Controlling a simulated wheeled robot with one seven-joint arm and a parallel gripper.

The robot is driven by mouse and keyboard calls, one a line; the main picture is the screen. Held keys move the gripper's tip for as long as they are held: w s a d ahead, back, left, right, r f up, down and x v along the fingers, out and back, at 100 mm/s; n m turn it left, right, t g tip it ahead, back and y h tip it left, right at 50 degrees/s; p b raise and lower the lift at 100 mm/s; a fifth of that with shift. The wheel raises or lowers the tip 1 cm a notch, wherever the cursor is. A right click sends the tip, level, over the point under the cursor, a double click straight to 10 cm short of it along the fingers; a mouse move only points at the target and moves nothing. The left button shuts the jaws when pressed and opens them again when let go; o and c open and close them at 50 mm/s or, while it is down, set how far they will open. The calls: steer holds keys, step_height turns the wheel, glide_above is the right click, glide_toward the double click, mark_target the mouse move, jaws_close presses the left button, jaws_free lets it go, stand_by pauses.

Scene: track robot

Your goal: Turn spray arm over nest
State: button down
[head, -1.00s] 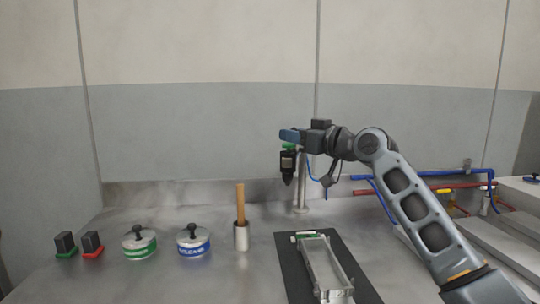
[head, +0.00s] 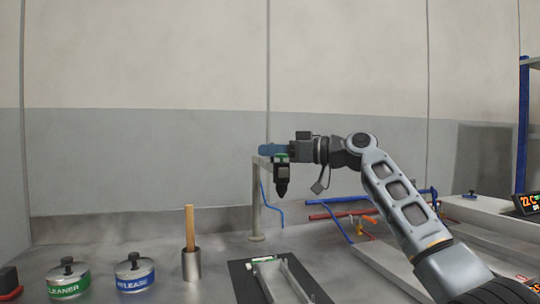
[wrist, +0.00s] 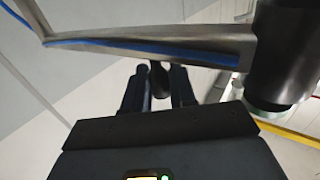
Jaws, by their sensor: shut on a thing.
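The spray arm (head: 261,160) reaches from the top of an upright post (head: 256,205) and ends in a black spray head (head: 282,181) pointing down. My gripper (head: 270,149) is at the spray arm's height. In the wrist view my gripper (wrist: 160,84) is shut on a dark handle (wrist: 159,76) below the metal spray arm (wrist: 150,50) with its blue hose. The spray head (wrist: 285,50) with a green ring shows at upper right there. The nest (head: 289,277), a metal frame on a dark mat, lies lower in the head view; its near end is cut off.
A wooden-handled brush (head: 190,225) stands in a metal cup (head: 191,265). Lidded tins labelled green (head: 68,282) and blue (head: 134,277) are left of it. Red and blue pipes (head: 340,213) run behind my arm. A display (head: 527,203) is at far right.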

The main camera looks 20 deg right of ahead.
steer(key=shift+d+f, duration=0.15)
steer(key=shift+d, duration=0.05)
steer(key=c, duration=1.1)
jaws_free()
steer(key=shift+o, duration=0.2)
steer(key=v, duration=0.8)
